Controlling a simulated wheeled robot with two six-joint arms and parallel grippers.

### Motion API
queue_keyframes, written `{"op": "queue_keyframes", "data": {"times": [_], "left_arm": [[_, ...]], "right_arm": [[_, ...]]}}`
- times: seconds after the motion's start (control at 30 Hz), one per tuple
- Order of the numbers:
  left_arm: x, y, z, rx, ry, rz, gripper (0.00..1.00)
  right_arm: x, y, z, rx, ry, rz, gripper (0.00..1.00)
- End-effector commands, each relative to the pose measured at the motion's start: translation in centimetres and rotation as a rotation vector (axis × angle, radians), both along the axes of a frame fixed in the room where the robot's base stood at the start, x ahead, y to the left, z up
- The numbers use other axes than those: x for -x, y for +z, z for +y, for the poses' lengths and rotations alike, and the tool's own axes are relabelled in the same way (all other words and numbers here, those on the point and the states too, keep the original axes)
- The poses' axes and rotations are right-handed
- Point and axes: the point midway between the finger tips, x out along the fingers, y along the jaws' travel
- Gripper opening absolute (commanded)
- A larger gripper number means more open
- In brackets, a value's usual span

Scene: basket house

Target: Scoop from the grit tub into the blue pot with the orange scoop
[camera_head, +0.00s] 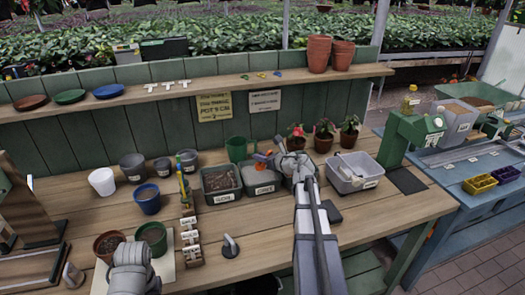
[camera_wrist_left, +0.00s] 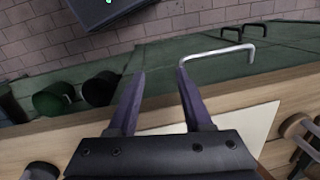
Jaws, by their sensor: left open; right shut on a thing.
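The orange scoop (camera_head: 262,157) shows as a small orange piece above the back of a tub of pale grey material (camera_head: 264,190), which looks like the grit tub; its label is too small to read surely. My right gripper (camera_head: 281,153) is shut on the scoop at this tub's back right; the gripper hides part of the scoop, and I cannot tell whether it touches the grit. The blue pot (camera_head: 147,199) stands upright on the bench to the left. My left gripper (camera_head: 133,255) is low at the front left, open and empty in the left wrist view (camera_wrist_left: 160,78).
A tub of brown material (camera_head: 221,196) stands left of the grey one. Dark pots (camera_head: 132,165) and a white pot (camera_head: 102,181) stand behind the blue pot. A grey bin (camera_head: 355,176) is at right.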

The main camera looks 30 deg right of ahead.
Motion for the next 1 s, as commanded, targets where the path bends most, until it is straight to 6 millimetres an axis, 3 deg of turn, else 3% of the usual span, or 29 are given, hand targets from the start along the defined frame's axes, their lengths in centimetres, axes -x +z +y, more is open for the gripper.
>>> {"op": "queue_keyframes", "data": {"times": [0.03,0.4,1.0], "left_arm": [[0.0,-1.4,0.0,0.0,0.0,0.0,0.5],[0.0,-5.2,0.0,0.0,0.0,0.0,0.5],[0.0,-6.3,0.0,0.0,0.0,0.0,0.5]], "right_arm": [[0.0,-1.4,0.0,0.0,0.0,-0.004,0.0],[0.1,-5.0,0.0,-0.002,0.0,-0.007,0.0],[0.1,-6.1,0.0,-0.002,0.0,-0.008,0.0]]}}
